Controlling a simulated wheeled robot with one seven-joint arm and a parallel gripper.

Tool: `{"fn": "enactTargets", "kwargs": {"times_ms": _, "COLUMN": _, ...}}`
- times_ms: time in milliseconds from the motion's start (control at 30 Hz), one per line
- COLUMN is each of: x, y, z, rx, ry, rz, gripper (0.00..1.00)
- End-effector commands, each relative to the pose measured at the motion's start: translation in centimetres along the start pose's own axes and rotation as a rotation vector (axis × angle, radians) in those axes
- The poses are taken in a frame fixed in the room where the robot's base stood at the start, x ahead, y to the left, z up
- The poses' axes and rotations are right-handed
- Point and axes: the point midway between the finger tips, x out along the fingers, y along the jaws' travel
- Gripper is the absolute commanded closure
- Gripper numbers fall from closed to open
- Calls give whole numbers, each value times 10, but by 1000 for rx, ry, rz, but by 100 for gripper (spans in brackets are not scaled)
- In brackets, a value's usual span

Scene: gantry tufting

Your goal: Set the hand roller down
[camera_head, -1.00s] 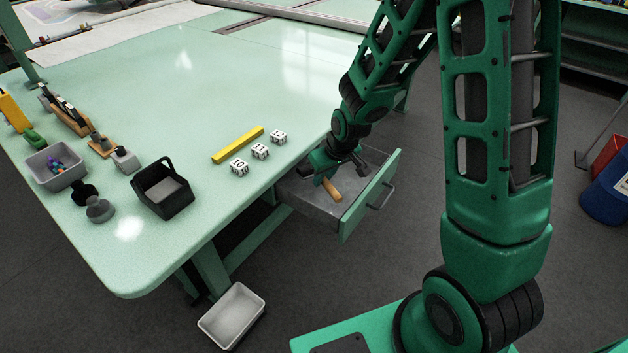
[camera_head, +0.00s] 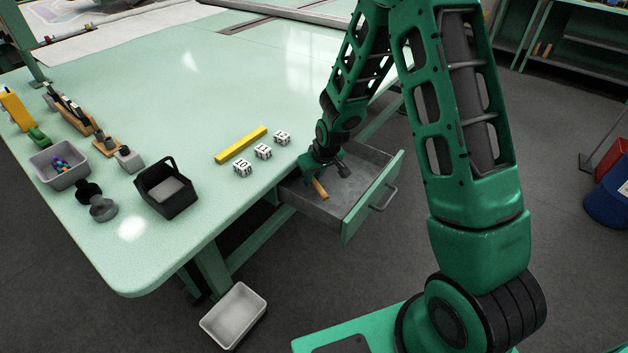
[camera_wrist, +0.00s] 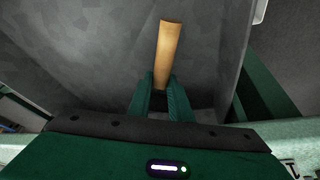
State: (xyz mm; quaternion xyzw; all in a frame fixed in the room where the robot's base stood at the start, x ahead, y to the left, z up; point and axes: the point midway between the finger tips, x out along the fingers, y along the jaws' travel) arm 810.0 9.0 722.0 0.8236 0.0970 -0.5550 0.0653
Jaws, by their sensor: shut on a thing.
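The hand roller (camera_head: 320,188) shows only as a light wooden handle; its roller end is hidden. My gripper (camera_head: 313,178) is shut on it, inside the open grey drawer (camera_head: 350,187) under the table's right edge. In the wrist view the handle (camera_wrist: 168,48) sticks out beyond the two green fingers of my gripper (camera_wrist: 163,95), over the drawer's grey floor (camera_wrist: 100,35). I cannot tell whether the roller touches the drawer floor.
The drawer's green front (camera_head: 372,198) stands pulled out with a grey handle. Numbered cubes (camera_head: 263,151) and a yellow bar (camera_head: 241,145) lie on the table near the drawer. A black caddy (camera_head: 165,190) stands further left. The drawer's right part is free.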

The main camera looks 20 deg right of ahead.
Motion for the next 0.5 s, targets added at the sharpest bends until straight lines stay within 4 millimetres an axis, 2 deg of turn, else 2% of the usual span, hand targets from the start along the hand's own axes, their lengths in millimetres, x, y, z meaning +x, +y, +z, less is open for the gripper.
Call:
{"fn": "enactTargets", "kwargs": {"times_ms": 100, "x": 11, "y": 0, "z": 3, "rx": 0, "ry": -2, "rz": 0, "gripper": 100}}
{"fn": "enactTargets", "kwargs": {"times_ms": 433, "x": 13, "y": 0, "z": 3, "rx": 0, "ry": 0, "rz": 0, "gripper": 100}}
{"fn": "enactTargets", "kwargs": {"times_ms": 467, "x": 14, "y": 0, "z": 3, "rx": 0, "ry": 0, "rz": 0, "gripper": 79}}
{"fn": "enactTargets", "kwargs": {"times_ms": 500, "x": 13, "y": 0, "z": 3, "rx": 0, "ry": 1, "rz": 0, "gripper": 70}}
